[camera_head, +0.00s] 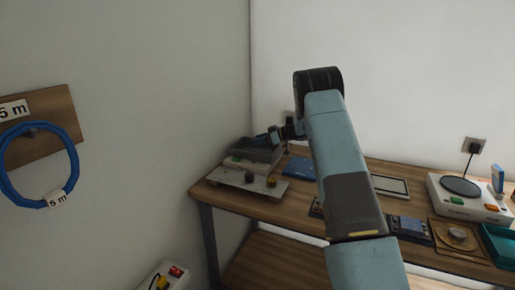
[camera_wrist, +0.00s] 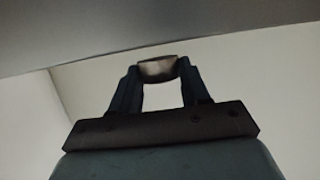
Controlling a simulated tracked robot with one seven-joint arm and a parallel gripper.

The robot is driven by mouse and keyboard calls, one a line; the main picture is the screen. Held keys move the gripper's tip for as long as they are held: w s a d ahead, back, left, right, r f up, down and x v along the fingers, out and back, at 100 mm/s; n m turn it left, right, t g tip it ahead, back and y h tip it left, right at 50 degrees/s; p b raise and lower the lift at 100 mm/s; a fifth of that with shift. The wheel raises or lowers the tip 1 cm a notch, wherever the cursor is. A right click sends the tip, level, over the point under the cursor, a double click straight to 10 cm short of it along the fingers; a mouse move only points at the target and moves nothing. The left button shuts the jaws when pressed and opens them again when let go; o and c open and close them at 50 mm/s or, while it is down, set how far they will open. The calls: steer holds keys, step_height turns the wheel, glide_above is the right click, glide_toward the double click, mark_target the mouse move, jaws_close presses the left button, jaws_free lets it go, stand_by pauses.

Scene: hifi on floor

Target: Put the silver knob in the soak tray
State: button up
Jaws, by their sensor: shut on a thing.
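In the wrist view my gripper (camera_wrist: 158,72) is shut on a silver knob (camera_wrist: 158,66), held between its two fingertips. In the head view my gripper (camera_head: 264,138) is at the back left of the workbench, close to a dark grey box-like thing (camera_head: 246,151). The knob is too small to make out there. I cannot tell whether the gripper touches the grey thing. A teal open tray (camera_head: 497,247) stands at the bench's right edge, partly cut off. I cannot tell for sure which of these is the soak tray.
A pale plate (camera_head: 225,178) with small knobs lies at the bench's left front. A blue flat thing (camera_head: 298,167) lies right of it. A white device (camera_head: 466,207) with a dark disc stands at the right. My arm hides the bench's middle. A blue cable coil (camera_head: 12,180) hangs left.

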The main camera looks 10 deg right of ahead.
steer(key=shift+w+f, duration=0.2)
steer(key=shift+f, duration=0.1)
step_height(320, 180, down, 3)
steer(key=shift+w+r, duration=0.1)
steer(key=shift+w, duration=0.05)
steer(key=shift+f, duration=0.2)
steer(key=shift+f, duration=0.35)
